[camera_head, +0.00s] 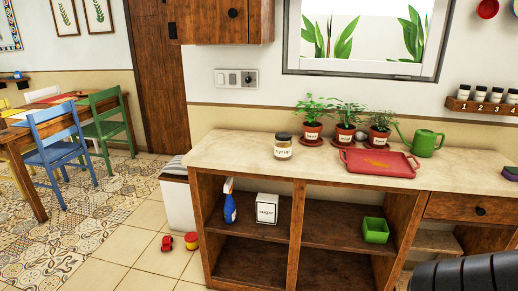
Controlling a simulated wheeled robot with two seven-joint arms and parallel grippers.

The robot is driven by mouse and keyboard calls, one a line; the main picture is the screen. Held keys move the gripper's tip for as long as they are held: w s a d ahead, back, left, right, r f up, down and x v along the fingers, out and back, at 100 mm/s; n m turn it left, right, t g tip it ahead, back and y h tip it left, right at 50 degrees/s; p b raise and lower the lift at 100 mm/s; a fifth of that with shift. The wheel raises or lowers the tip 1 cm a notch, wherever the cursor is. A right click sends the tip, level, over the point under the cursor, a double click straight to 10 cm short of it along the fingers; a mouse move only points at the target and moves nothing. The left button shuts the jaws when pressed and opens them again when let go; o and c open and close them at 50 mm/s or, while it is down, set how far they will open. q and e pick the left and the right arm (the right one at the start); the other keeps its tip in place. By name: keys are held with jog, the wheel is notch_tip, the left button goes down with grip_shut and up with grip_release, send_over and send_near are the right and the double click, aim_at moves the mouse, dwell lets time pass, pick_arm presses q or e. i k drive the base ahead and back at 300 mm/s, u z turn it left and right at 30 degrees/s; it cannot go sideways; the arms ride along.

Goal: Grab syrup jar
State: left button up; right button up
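The syrup jar (283,147) stands upright on the pale countertop (240,144) of the open shelving, left of the red tray. It has a dark lid, a glass-like body and a white label that appears to read "syrup". Nothing touches it and its front is unobstructed.
A red tray (381,163), potted plants (345,133) and a green watering can (426,143) share the counter. Shelves below hold a blue spray bottle (229,205), a sugar box (267,208) and a green bin (375,230). Small red items (167,243) lie on the floor.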

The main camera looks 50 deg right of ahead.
aim_at(283, 150)
jog(key=i, duration=1.6)
jog(key=z, duration=0.45)
